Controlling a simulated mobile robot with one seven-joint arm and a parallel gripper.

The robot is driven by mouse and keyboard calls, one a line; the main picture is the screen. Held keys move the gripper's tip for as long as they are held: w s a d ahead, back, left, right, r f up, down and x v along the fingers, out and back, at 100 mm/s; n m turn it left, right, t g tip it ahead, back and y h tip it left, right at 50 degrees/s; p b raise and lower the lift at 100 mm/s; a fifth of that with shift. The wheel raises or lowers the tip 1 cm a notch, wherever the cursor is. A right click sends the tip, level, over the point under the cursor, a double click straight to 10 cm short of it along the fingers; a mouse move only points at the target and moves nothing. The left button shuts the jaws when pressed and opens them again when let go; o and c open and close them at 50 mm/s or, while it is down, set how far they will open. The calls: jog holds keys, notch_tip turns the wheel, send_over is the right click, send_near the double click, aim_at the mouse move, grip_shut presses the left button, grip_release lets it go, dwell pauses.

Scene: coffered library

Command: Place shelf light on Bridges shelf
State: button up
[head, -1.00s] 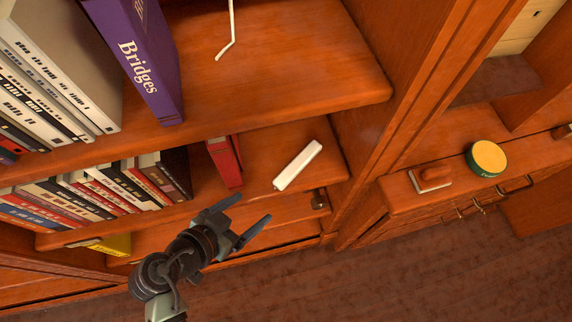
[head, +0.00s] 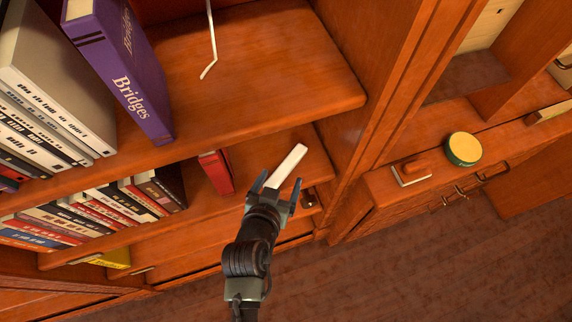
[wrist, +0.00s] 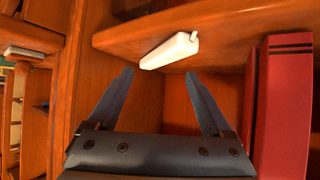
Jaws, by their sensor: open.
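The shelf light, a white bar (head: 289,164), lies on the lower shelf (head: 315,148) to the right of a red book. It also shows in the wrist view (wrist: 170,52), just beyond my fingertips. My gripper (head: 280,181) is open and empty, its two fingers pointing at the bar's near end. In the head view the fingers partly overlap that end; I cannot tell whether they touch it. The purple Bridges book (head: 127,75) stands on the shelf above (head: 270,75), which has a wide bare stretch to the book's right.
A red book (head: 216,172) stands left of the bar and close on the right in the wrist view (wrist: 283,110). A thin white rod (head: 211,40) is on the upper shelf. A side cabinet holds a green-and-yellow tin (head: 463,149) and a wooden-handled block (head: 411,173).

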aim_at(287, 167)
jog(key=shift+x, duration=2.9)
grip_shut()
